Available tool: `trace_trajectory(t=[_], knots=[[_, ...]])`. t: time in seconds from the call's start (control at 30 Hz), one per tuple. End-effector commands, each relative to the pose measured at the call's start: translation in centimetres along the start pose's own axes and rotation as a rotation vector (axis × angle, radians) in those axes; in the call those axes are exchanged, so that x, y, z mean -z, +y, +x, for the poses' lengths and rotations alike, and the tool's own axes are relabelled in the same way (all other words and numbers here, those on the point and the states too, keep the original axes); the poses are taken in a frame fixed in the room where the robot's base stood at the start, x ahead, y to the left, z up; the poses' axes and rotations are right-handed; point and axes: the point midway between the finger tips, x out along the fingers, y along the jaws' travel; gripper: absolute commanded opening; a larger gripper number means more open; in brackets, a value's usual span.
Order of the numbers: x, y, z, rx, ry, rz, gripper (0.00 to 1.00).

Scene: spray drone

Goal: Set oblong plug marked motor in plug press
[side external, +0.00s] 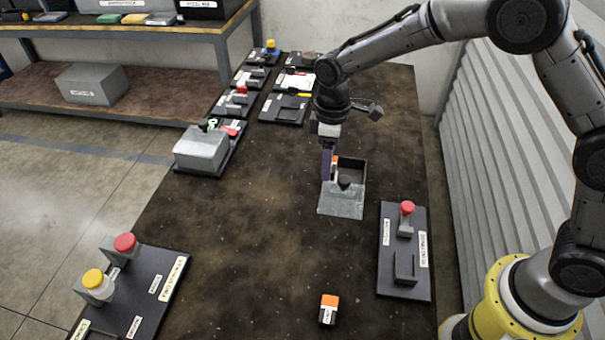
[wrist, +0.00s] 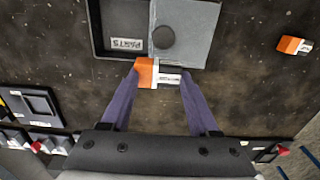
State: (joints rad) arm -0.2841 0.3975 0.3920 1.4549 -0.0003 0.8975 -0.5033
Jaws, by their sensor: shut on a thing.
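My gripper (side external: 330,170) is shut on an orange, white-labelled oblong plug (wrist: 158,74), held between purple fingers. Its orange end also shows beside the finger in the side view (side external: 335,160). The label is too small to read. The plug is at the edge of a grey metal parts tray (side external: 342,204); I cannot tell whether it touches it. A second orange and black plug (side external: 329,309) lies on the bench near the front. A black board (side external: 392,288) at right carries a red knob (side external: 407,208) and an open bracket (side external: 404,268); I cannot read whether it is the plug press.
A board with red and yellow buttons (side external: 146,296) stands at the front left. A grey box-shaped fixture (side external: 201,147) is at the left edge. Several black boards (side external: 283,109) crowd the far end. The bench middle (side external: 240,225) is clear.

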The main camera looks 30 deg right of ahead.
Motion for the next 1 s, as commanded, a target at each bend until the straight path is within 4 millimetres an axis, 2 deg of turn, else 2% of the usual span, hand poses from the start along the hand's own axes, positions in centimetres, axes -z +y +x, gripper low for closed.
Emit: trace_trajectory(t=[0.1,0.3,0.4,0.67,0.9,1.0], knots=[[2.1,1.2,1.2,0.0,-0.001,0.001,0.07],[4.5,2.5,4.6,0.0,-0.001,0.001,0.07],[5.3,3.0,5.7,0.0,0.0,0.001,0.07],[6.2,3.5,6.9,0.0,0.0,0.001,0.07],[6.3,3.5,9.8,0.0,-0.001,0.001,0.07],[6.3,3.5,10.0,-0.001,0.001,0.001,0.07]])
